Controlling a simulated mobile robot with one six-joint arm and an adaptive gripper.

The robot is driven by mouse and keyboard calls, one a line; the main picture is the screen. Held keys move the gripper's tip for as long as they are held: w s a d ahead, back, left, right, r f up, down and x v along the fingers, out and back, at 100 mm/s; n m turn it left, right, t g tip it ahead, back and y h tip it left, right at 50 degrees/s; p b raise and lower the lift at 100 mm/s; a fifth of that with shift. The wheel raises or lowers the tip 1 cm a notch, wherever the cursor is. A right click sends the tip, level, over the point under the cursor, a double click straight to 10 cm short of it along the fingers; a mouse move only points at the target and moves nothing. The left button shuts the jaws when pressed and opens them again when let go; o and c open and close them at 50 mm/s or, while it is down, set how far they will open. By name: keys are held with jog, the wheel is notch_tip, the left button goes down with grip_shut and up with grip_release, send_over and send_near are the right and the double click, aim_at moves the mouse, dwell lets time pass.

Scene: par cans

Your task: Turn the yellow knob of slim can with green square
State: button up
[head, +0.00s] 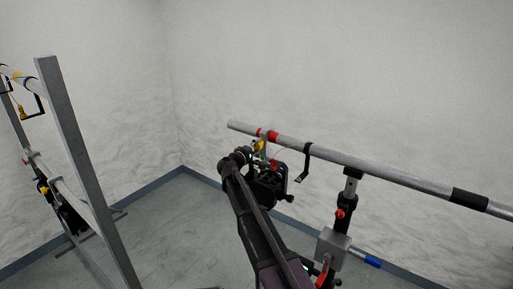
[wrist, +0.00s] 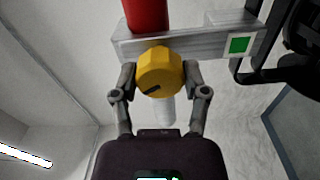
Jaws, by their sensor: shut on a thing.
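The yellow knob (wrist: 160,70) shows in the wrist view, at the upper middle, with a short dark mark on its lower face. My gripper (wrist: 160,78) is shut on the knob, one finger on each side of it. The green square (wrist: 239,44) is on the grey metal clamp (wrist: 200,40), to the right of the knob. In the head view my gripper (head: 259,150) is at the clamp near the left end of the pale pipe. My own arm hides most of the can there.
The pale pipe (head: 400,179) runs to the right on a stand (head: 345,205) with a red knob. A black hook (head: 306,160) hangs from it. A metal frame (head: 75,160) stands at the left. Open floor (head: 165,240) lies between them.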

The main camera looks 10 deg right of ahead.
jog(key=shift+m, duration=1.3)
jog(key=o, duration=1.1)
jog(key=shift+w, duration=0.1)
jog(key=shift+o, duration=0.2)
jog(key=v, duration=0.7)
jog(key=shift+s+a, duration=0.2)
jog(key=shift+s, duration=0.05)
jog(key=shift+d, duration=0.1)
